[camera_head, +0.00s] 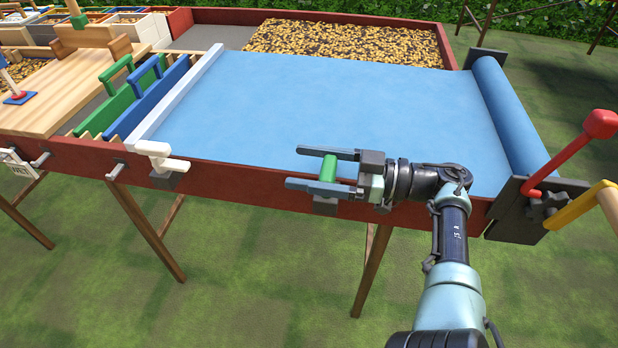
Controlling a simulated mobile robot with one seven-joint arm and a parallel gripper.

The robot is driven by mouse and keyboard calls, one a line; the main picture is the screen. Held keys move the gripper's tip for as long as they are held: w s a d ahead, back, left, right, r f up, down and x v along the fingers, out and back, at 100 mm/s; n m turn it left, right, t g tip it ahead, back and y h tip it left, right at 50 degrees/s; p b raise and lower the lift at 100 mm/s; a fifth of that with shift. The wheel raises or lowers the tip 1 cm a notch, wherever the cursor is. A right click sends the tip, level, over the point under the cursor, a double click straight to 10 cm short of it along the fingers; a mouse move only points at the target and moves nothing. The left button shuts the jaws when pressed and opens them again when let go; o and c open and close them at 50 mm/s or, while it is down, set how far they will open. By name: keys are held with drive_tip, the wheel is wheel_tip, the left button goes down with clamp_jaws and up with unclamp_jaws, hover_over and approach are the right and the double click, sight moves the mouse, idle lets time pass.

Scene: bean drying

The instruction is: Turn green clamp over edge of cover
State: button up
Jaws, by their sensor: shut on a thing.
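The green clamp (328,168) is at the front red edge of the drying bed, right of the middle. My gripper (322,168) comes from the right, with one dark finger on each side of the green part, and is shut on it. A grey block (325,206) shows below the clamp on the outer face of the edge. The blue cover (340,100) lies flat over the bed, from a white bar at the left to a roll at the right. I cannot tell whether the clamp touches the cover, because my fingers hide part of it.
A white clamp (160,157) sits on the front edge at the left. At the right are the cover roll (508,115), a red lever (575,150) and a yellow handle (585,208). Beans (340,42) lie uncovered at the back. Green and blue rakes stand left of the white bar (175,100).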

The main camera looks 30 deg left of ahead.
drive_tip(key=shift+d+r, duration=0.1)
drive_tip(key=shift+r, duration=0.1)
idle(0.4)
drive_tip(key=o, duration=1.1)
drive_tip(key=shift+o, duration=0.2)
wheel_tip(320, 180, up, 10)
drive_tip(key=p, duration=0.3)
